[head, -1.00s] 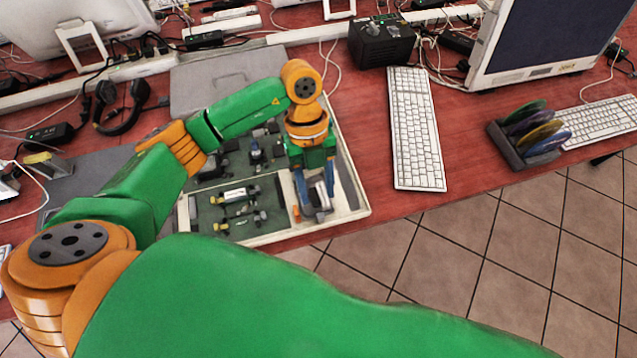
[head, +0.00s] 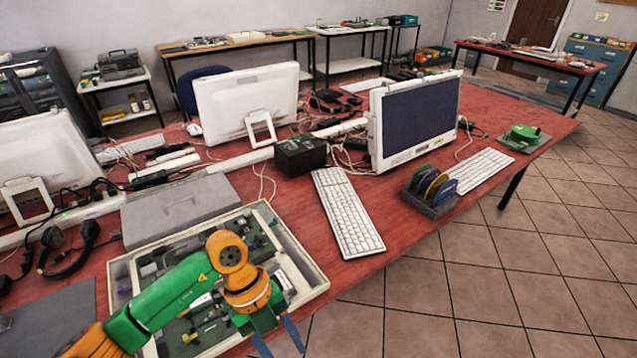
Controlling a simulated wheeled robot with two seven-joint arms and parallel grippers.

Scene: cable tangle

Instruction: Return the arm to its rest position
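My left arm (head: 165,302), green and orange, reaches in from the lower left over the tray. My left gripper (head: 281,350) points down in front of the tray's near right corner. Its two blue fingers stand apart with nothing visible between them. The shallow cream-walled tray (head: 313,292) has green compartments with several small dark and metallic parts, and my arm hides some of them. A grey lid (head: 180,208) lies flat behind the tray. My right gripper is not in view.
On the red desk (head: 410,240) are a white keyboard (head: 347,213), a black box (head: 300,156), a monitor (head: 415,118), a disc rack (head: 430,193) and headphones (head: 68,248). Cables lie tangled behind. Tiled floor (head: 450,300) is open at the lower right.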

